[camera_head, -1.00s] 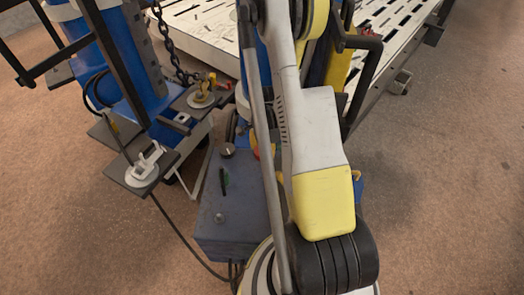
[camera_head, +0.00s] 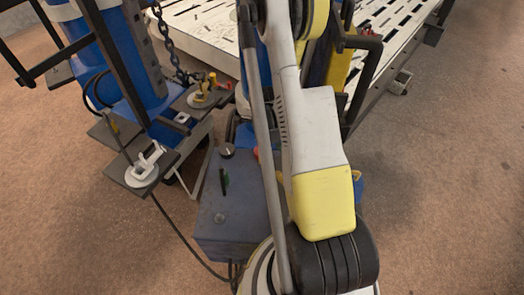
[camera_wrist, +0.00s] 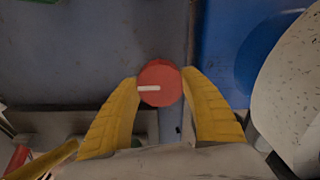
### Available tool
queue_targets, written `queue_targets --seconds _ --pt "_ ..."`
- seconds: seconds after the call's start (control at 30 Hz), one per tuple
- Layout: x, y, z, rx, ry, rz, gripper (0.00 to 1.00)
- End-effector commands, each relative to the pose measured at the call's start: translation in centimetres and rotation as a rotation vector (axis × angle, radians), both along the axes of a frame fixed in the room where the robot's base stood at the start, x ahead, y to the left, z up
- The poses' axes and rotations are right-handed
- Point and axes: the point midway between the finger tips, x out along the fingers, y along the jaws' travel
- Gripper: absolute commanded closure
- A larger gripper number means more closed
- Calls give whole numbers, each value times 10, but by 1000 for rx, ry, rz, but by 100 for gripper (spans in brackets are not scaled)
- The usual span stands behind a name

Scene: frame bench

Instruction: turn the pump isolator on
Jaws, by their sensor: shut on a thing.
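In the wrist view, a round red knob (camera_wrist: 168,76) with a white pointer mark sits on a grey panel (camera_wrist: 90,60). The white mark lies about level and points left. My gripper (camera_wrist: 160,92) has its two yellow fingers on either side of the knob, closed on it. In the head view, a blue-grey box (camera_head: 240,222) stands left of my arm, and a small red spot (camera_head: 256,153) shows at its upper right edge. My arm hides most of that area and my gripper there. No label is readable, so I cannot confirm which control this is.
Left are shelves with a white clamp-like part (camera_head: 145,165) and a brass valve (camera_head: 205,88). A white slotted bench (camera_head: 205,35) stands behind.

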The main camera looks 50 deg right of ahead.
Motion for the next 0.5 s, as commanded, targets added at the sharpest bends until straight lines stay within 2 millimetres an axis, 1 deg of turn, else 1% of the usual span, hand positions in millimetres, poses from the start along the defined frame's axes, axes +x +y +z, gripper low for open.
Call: queue_targets --seconds 0.47,0.5 --pt "0 0 0 1 1 -14 79" --pt "0 0 0 1 1 -14 40"
